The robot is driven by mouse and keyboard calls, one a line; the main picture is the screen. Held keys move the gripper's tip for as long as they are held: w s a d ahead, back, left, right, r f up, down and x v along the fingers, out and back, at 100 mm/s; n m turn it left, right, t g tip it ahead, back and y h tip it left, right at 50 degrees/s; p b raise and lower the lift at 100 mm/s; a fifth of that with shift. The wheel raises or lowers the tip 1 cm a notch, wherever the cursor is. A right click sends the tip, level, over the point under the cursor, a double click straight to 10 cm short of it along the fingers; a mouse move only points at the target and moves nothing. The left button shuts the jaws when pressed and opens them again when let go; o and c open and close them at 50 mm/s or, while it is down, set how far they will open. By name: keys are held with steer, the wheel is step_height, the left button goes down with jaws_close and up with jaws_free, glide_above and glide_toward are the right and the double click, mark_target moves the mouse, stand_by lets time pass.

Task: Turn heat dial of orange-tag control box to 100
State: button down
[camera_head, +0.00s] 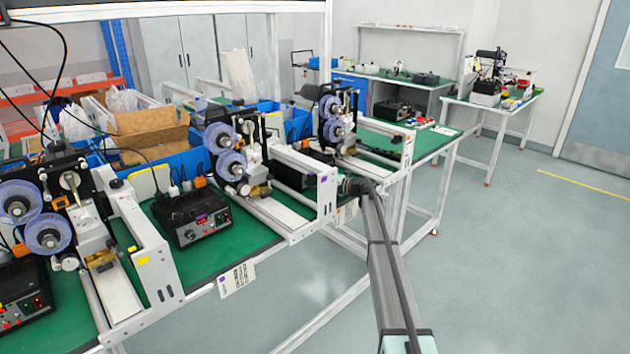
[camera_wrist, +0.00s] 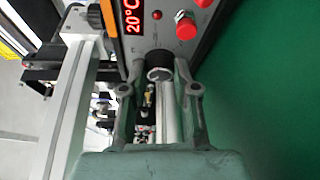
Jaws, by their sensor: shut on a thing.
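In the wrist view a dark control box (camera_wrist: 170,20) fills the top, with a red display (camera_wrist: 131,15) reading 20°C. An orange patch (camera_wrist: 108,18) shows beside the display; I cannot tell whether it is the box's tag. My gripper (camera_wrist: 160,78) is at the box's front face, shut on the black round heat dial (camera_wrist: 159,60) with one finger on each side. The dial's scale and pointer are not readable. In the head view my gripper (camera_head: 352,186) is beside a white frame, and a dark box (camera_head: 290,174) sits partly hidden behind that frame.
Two red buttons (camera_wrist: 186,28) sit close to the right of the dial. A metal rail (camera_wrist: 68,100) runs along the left in the wrist view. Another control box (camera_head: 190,215) stands farther left on the green bench. The floor (camera_head: 500,270) at right is clear.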

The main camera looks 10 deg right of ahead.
steer(key=shift+m+y, duration=0.3)
steer(key=shift+m, duration=0.6)
steer(key=c, duration=1.2)
jaws_free()
steer(key=shift+o, duration=0.2)
steer(key=v, duration=1.2)
steer(key=shift+a+f, duration=0.1)
steer(key=shift+f, duration=0.1)
